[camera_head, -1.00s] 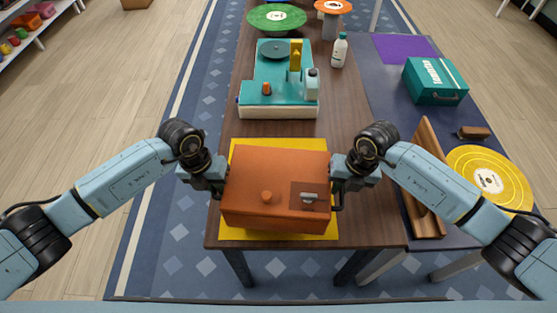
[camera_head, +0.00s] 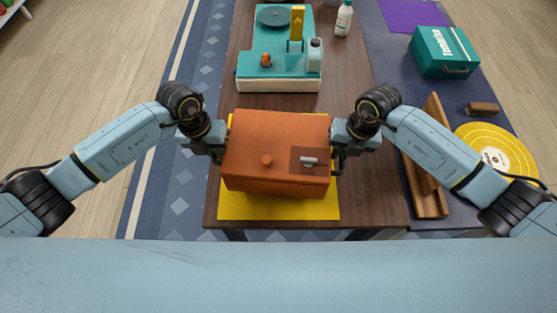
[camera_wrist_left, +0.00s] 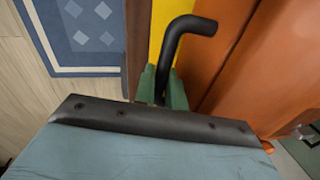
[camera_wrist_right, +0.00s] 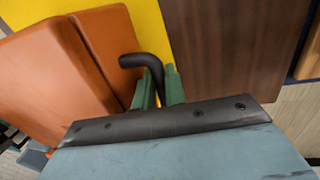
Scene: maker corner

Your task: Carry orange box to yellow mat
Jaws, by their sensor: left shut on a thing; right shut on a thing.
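The orange box (camera_head: 275,180) is between my two grippers in the head view, over the yellow mat (camera_head: 280,207). The mat shows in front of the box and a little at its back left; whether the box touches it I cannot tell. My left gripper (camera_head: 221,152) is shut on the box's left handle, a black bent bar (camera_wrist_left: 183,35) in the left wrist view. My right gripper (camera_head: 337,153) is shut on the right handle, a similar black bar (camera_wrist_right: 140,62) in the right wrist view. The box looks roughly level.
A teal machine (camera_head: 278,73) stands behind the box on the brown table (camera_head: 356,80), with a white bottle (camera_head: 343,18) beyond. At right, a dark blue table holds a wooden stand (camera_head: 428,190), a yellow disc (camera_head: 497,150), a brown block (camera_head: 482,108) and a teal case (camera_head: 444,52).

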